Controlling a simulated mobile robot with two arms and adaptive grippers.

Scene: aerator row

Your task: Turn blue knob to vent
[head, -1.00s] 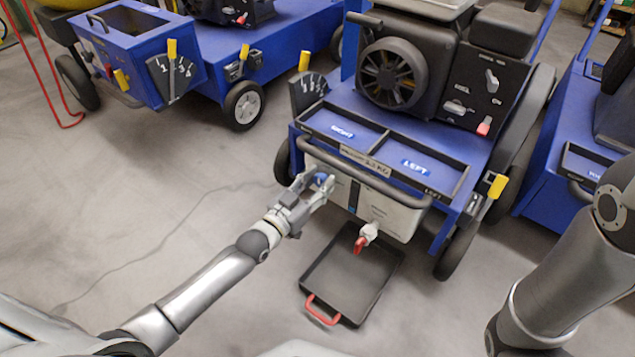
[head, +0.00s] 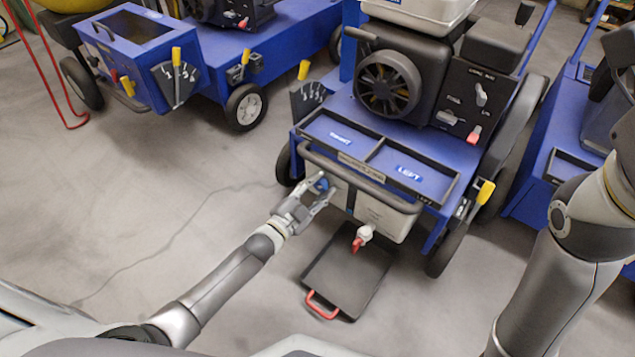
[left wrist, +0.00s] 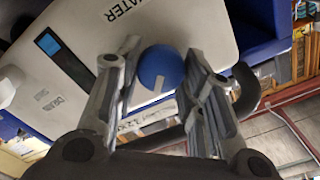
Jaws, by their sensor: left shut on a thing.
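The round blue knob (head: 321,184) sits on the front of the grey-white water tank (head: 378,216) of the middle blue machine. My left gripper (head: 323,190) reaches it from the front left and is shut on it. In the left wrist view the blue knob (left wrist: 161,66) lies between the two fingers of the left gripper (left wrist: 160,75), with a small pale mark on its lower edge. The tank beside it carries the word WATER and a dark gauge strip (left wrist: 60,58) with a blue end. My right gripper is out of view; only its arm shows at the right.
A dark drip tray (head: 345,275) with a red handle lies on the floor below a red-handled drain tap (head: 361,238). A black bar (head: 350,172) crosses just above the knob. Other blue machines stand at left and right.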

